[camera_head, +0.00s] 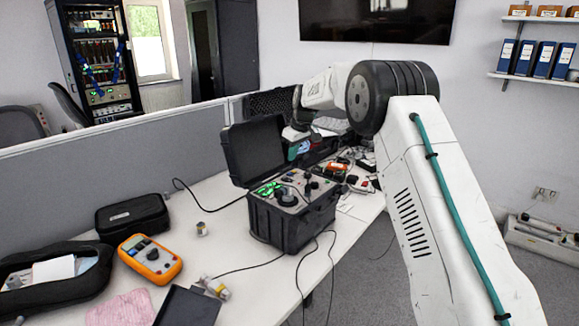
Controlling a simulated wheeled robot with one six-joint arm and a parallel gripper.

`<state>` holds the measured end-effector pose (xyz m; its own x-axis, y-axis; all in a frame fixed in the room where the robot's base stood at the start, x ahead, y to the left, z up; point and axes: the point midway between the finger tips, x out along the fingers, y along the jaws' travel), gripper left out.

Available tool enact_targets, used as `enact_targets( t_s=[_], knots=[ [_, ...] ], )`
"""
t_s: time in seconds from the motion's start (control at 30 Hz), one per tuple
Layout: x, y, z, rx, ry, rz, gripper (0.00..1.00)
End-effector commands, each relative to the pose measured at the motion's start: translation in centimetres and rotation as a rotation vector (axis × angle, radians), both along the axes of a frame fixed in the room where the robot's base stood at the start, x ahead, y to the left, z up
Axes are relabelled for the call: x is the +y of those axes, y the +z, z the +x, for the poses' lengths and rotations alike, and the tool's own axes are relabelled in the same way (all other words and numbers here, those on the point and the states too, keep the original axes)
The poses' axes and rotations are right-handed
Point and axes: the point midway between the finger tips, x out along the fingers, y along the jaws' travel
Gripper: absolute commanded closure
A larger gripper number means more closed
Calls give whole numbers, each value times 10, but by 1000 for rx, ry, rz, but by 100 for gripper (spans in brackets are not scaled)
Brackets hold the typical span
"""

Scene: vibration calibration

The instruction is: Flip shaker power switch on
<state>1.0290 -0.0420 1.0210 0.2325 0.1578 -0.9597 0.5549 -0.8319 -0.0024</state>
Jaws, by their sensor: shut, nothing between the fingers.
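The shaker appears to be the black hard case (293,222) with its lid (253,150) open, standing on the white table. Its top panel (291,196) carries a green lit area at the left, a dark round part and several small knobs or sockets. The power switch is too small to pick out. My gripper (297,134) is small and dark in this view, at the end of my arm beyond the raised lid's right edge. It is above and behind the panel, apart from it. It is shut and empty; its fingertips are hard to make out.
An orange multimeter (150,258), a black pouch (132,216), an open black bag (55,270) and a dark flat object (188,306) lie left of the case. Cables run from the case across the table (237,240). More equipment (345,168) crowds behind it. A grey partition (150,155) borders the table.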

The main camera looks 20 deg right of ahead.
Motion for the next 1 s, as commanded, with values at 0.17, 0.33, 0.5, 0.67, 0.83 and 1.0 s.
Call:
enact_targets(
  t_s=[0.17,0.33,0.5,0.67,0.83,1.0],
  knots=[
    [-11,33,-14,-2,-2,-1,100],
    [-16,50,-22,0,-1,0,100],
    [-17,55,-25,1,-2,0,100],
    [-17,55,-25,1,-1,0,100],
    [-17,55,-24,2,-1,0,100],
    [-17,55,-25,9,-34,8,100]
  ],
)
